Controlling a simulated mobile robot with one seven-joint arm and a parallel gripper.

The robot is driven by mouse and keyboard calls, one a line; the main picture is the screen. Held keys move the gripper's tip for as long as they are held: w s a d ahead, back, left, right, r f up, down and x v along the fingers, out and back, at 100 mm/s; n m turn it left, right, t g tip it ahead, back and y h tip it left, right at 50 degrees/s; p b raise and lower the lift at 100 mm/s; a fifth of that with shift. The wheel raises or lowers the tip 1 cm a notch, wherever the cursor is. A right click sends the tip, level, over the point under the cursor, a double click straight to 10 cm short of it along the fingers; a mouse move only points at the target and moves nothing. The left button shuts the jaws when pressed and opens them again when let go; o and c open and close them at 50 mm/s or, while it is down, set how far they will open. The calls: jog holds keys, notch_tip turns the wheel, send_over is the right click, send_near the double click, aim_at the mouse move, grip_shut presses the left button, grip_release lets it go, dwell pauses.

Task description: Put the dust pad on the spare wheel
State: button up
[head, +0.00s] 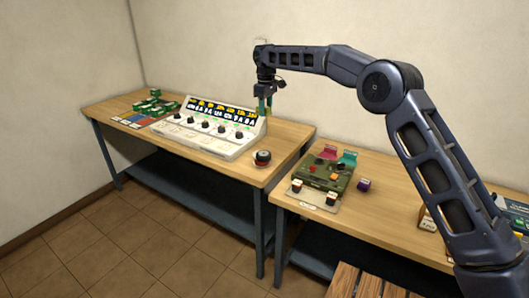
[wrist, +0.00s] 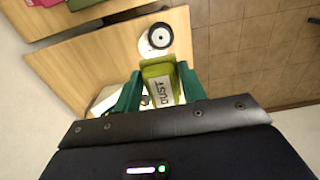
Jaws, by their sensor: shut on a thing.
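The dust pad (wrist: 160,85) is a yellow-green block with a pale label reading DUST. My gripper (wrist: 155,92) has teal fingers shut on the pad's two sides. In the head view my gripper (head: 265,108) hangs above the right end of the console on the left table; the pad is too small to make out clearly there. The spare wheel (wrist: 160,36) is a dark ring with a pale centre, beyond the pad's far end in the wrist view. In the head view the wheel (head: 263,157) sits on the left table near its right end, lower than my gripper, its top bare.
Green blocks (head: 152,104) lie at the table's far left.

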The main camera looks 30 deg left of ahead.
aim_at(266, 154)
notch_tip(266, 154, down, 19)
dwell(0.6)
jog(key=o, duration=1)
jog(key=shift+f, duration=0.1)
jog(key=shift+c, duration=0.2)
notch_tip(266, 154, up, 12)
